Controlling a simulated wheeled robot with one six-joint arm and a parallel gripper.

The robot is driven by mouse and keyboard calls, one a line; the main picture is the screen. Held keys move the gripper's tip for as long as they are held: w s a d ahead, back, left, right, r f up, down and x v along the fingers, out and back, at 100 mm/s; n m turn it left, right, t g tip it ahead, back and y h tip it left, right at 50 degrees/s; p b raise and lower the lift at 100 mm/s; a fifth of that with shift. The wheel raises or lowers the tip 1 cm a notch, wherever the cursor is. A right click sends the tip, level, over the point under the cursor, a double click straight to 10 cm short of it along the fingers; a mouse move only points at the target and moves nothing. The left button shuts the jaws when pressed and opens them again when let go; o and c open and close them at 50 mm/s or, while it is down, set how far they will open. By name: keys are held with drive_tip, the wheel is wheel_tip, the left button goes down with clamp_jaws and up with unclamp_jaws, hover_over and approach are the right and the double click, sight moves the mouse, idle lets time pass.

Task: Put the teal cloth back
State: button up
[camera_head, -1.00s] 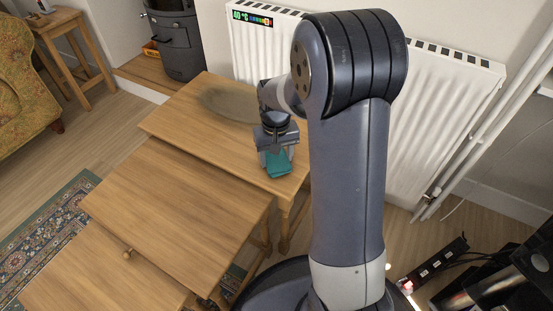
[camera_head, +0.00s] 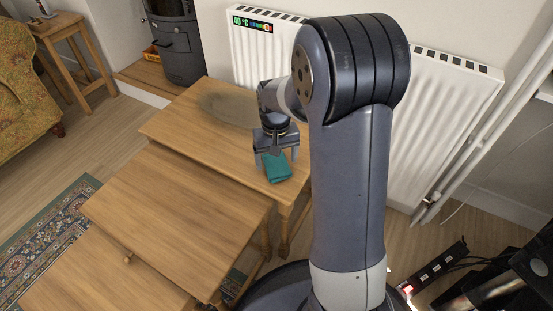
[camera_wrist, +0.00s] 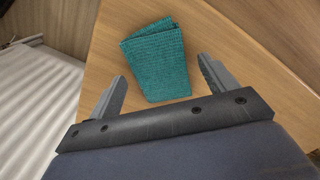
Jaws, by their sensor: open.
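The teal cloth (camera_head: 277,168) lies folded on the wooden table top (camera_head: 180,126), near its right end by the radiator. In the wrist view the cloth (camera_wrist: 157,60) lies flat on the wood, its textured face up. My gripper (camera_head: 277,158) is just above and behind the cloth in the head view. In the wrist view my gripper (camera_wrist: 160,82) is open, its two fingers spread wide. The cloth's near end reaches between the fingertips, with a gap on each side. Nothing is held.
A dark grey smudge (camera_head: 228,108) marks the table top behind my gripper. A white radiator (camera_head: 440,120) stands close behind the table. Lower nested tables (camera_head: 175,215) extend at the front left. A power strip (camera_head: 438,265) lies on the floor at right.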

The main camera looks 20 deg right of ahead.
sight(276, 163)
wheel_tip(276, 163, up, 11)
drive_tip(key=p, duration=0.4)
